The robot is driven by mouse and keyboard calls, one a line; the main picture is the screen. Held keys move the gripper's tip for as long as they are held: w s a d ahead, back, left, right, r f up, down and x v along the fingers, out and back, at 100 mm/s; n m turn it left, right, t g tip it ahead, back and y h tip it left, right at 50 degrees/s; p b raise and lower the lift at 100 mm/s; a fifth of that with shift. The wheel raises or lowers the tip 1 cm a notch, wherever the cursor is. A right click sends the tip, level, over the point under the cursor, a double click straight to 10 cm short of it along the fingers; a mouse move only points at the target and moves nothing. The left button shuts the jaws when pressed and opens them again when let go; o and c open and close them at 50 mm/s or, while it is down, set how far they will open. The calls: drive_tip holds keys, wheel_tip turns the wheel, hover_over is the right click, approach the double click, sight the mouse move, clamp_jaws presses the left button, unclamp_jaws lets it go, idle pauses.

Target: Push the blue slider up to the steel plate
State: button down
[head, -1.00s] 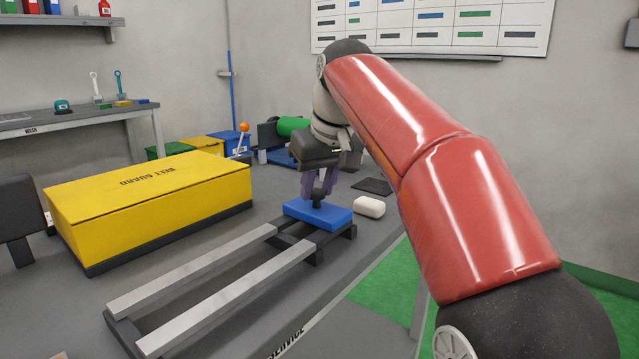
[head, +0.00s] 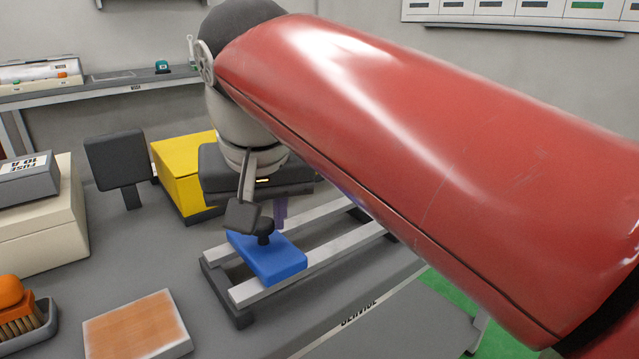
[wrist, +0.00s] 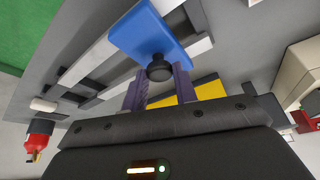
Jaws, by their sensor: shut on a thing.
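The blue slider (head: 268,258) sits across two pale rails (head: 335,222), close to their near-left end, where a dark crossbar (head: 236,312) lies under them. A black knob (head: 265,228) stands on the slider. In the wrist view the slider (wrist: 150,36) and knob (wrist: 159,68) are just ahead of me. My gripper (wrist: 159,78) has its purple fingers on either side of the knob, shut on it. In the head view my arm hides the far part of the rails and much of the gripper. I cannot clearly pick out a steel plate.
A yellow box (head: 181,182) and a dark upright panel (head: 117,162) stand behind the rails. Left are a cream box (head: 45,225) with a grey fuse box (head: 28,178), a brush (head: 20,312) and an orange-topped block (head: 138,325). The bench right of the rails is mostly clear.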

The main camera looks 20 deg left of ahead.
drive_tip(key=shift+s+a+p, duration=0.15)
drive_tip(key=shift+s+a, duration=0.5)
drive_tip(key=shift+s, duration=0.15)
drive_tip(key=shift+s+a+p, duration=0.15)
drive_tip(key=shift+s+a, duration=0.45)
drive_tip(key=shift+s, duration=0.2)
drive_tip(key=c, duration=1.1)
unclamp_jaws()
drive_tip(key=shift+s+a, duration=0.1)
drive_tip(key=shift+r, duration=0.1)
drive_tip(key=p+v, duration=0.1)
drive_tip(key=v, duration=0.6)
drive_tip(key=shift+s+r+p, duration=0.1)
drive_tip(key=shift+r+p, duration=0.2)
